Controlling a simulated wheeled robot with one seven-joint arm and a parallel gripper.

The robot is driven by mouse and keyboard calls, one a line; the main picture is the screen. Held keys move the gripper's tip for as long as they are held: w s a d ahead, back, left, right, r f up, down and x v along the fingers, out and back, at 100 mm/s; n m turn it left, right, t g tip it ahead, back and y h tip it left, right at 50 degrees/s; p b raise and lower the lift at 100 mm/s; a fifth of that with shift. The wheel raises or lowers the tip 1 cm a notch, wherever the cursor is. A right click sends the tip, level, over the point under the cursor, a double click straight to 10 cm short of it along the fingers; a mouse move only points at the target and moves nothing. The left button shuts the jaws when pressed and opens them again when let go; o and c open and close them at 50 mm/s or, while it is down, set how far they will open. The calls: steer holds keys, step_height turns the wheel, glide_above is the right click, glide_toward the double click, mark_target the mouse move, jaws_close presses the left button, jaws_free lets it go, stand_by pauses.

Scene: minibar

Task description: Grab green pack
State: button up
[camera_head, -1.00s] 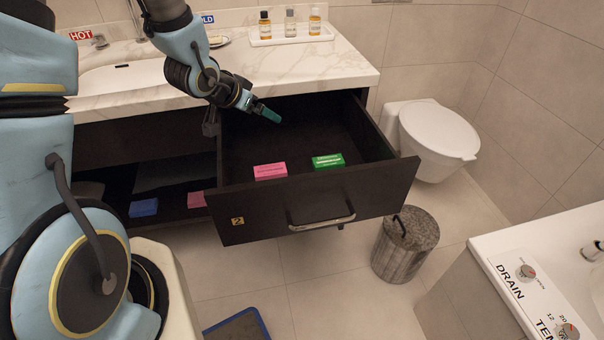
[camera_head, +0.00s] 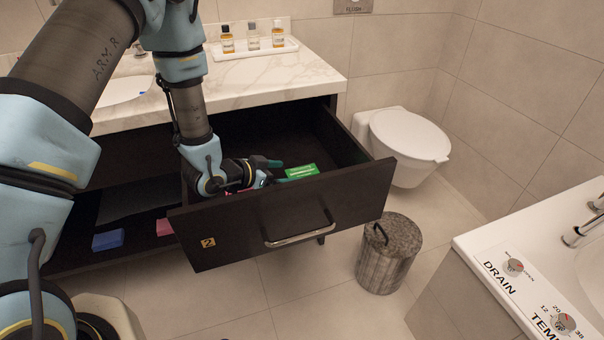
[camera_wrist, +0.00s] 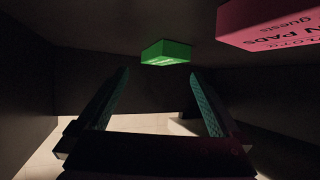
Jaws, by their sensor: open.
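The green pack (camera_head: 302,171) lies in the open drawer (camera_head: 290,214), toward its front right, in the head view. In the wrist view the green pack (camera_wrist: 166,52) is ahead of my gripper, roughly centred between the fingers and beyond their tips. My gripper (camera_head: 277,172) is inside the drawer just left of the pack, with its fingers pointing right. In the wrist view my gripper (camera_wrist: 160,82) has its two teal fingers spread wide with nothing between them. Whether a fingertip touches the pack is unclear.
A pink pack (camera_wrist: 270,25) sits close by at upper right in the wrist view; my gripper mostly hides it in the head view. The drawer's walls enclose the space. A countertop (camera_head: 270,82) with a tray of bottles (camera_head: 252,50) stands above, behind.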

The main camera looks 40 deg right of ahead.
mark_target(303, 172)
steer(key=shift+p+x, duration=0.35)
steer(key=shift+x, duration=2.5)
steer(key=shift+c, duration=0.4)
steer(key=c, duration=1.5)
